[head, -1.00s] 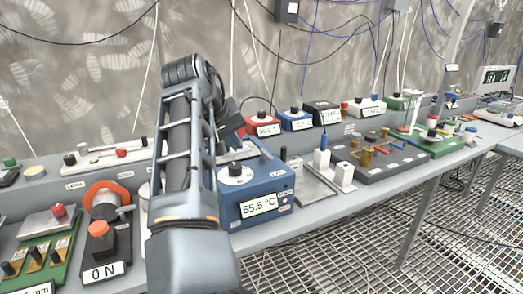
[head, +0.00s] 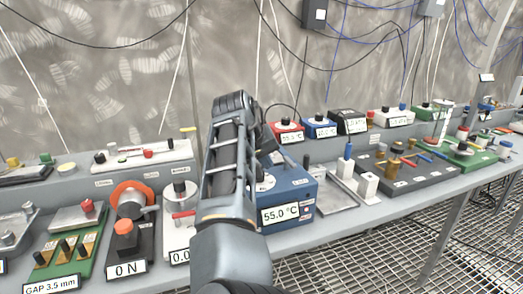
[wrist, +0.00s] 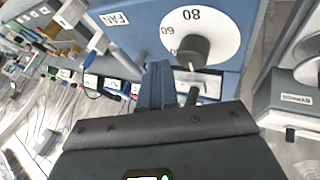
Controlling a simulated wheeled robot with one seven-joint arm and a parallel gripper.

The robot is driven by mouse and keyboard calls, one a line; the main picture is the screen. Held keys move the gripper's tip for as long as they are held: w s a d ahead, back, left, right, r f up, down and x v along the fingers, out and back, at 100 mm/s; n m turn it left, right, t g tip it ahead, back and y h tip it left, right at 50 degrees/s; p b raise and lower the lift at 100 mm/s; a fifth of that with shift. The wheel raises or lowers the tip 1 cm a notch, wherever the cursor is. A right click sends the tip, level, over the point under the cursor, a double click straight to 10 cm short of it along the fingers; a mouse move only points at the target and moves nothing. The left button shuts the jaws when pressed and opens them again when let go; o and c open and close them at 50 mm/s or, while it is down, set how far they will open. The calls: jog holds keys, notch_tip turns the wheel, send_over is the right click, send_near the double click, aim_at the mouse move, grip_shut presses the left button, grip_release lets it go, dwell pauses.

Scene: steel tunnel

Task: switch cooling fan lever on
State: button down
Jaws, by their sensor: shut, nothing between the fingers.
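The blue box (head: 291,200) with a white dial and a 55.0 °C display stands right of my arm in the head view. It also shows in the wrist view (wrist: 120,40), with its dial (wrist: 225,35) and a FAN label (wrist: 114,18). A dark upright lever (head: 306,162) stands by the box's right back corner in the head view. I cannot clearly make it out in the wrist view. My gripper (wrist: 157,86) is shut and empty close to the box's dial side. In the head view my arm mostly hides it.
White blocks (head: 368,186), one with a blue peg (head: 348,152), stand right of the box. A dark board (head: 415,175) lies beyond them. Left of my arm are a 0 N device (head: 125,240) and a white device with a red handle (head: 180,225). Small boxes (head: 319,127) line the back shelf.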

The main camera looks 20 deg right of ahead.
jog(key=shift+x, duration=0.95)
jog(key=shift+d+f+p, duration=0.15)
jog(key=shift+d+p, duration=0.4)
jog(key=shift+d, duration=1.55)
jog(key=shift+w+d, duration=0.1)
jog(key=shift+d+n+t+y, duration=0.1)
jog(key=shift+n+t+y, duration=0.25)
jog(key=shift+n, duration=0.35)
